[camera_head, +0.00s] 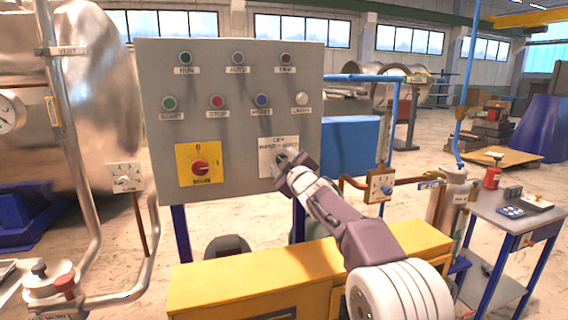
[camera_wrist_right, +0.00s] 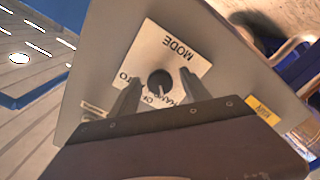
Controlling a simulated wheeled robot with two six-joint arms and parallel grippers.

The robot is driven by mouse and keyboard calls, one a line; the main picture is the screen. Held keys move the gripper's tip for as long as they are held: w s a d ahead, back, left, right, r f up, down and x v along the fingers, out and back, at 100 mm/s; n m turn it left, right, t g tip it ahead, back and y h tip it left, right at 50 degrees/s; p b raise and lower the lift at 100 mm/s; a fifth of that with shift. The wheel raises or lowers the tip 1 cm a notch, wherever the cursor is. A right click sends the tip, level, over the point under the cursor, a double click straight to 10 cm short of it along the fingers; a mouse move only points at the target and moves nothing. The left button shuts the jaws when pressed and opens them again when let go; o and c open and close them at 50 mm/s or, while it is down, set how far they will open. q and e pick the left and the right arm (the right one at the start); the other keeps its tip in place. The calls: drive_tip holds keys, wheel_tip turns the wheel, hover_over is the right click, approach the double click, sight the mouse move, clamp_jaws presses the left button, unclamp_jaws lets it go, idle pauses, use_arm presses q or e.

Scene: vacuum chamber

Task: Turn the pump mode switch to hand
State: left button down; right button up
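The pump mode switch is a dark round knob (camera_wrist_right: 160,80) on a white plate (camera_head: 268,162) at the lower right of the grey control panel (camera_head: 230,128). The plate reads OFF, HAND and AUTO in the head view. In the wrist view it appears turned over, with MODE at the top and the lower lettering partly covered. My right gripper (camera_head: 283,163) is at the plate and hides the knob in the head view. In the wrist view the right gripper's fingers (camera_wrist_right: 158,92) are apart, one on each side of the knob, with gaps visible. Which position the knob points to is unclear.
A yellow plate with a red rotary switch (camera_head: 200,166) sits left of the mode plate. Buttons, including a red one (camera_head: 217,102), and lamps are above. A yellow cabinet (camera_head: 215,284) stands below the panel. A small valve box (camera_head: 381,185) and pipes are to the right.

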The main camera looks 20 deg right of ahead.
drive_tip(key=s+b, duration=0.1)
drive_tip(key=s, duration=0.8)
drive_tip(key=shift+d+b, duration=0.15)
drive_tip(key=shift+b, duration=0.25)
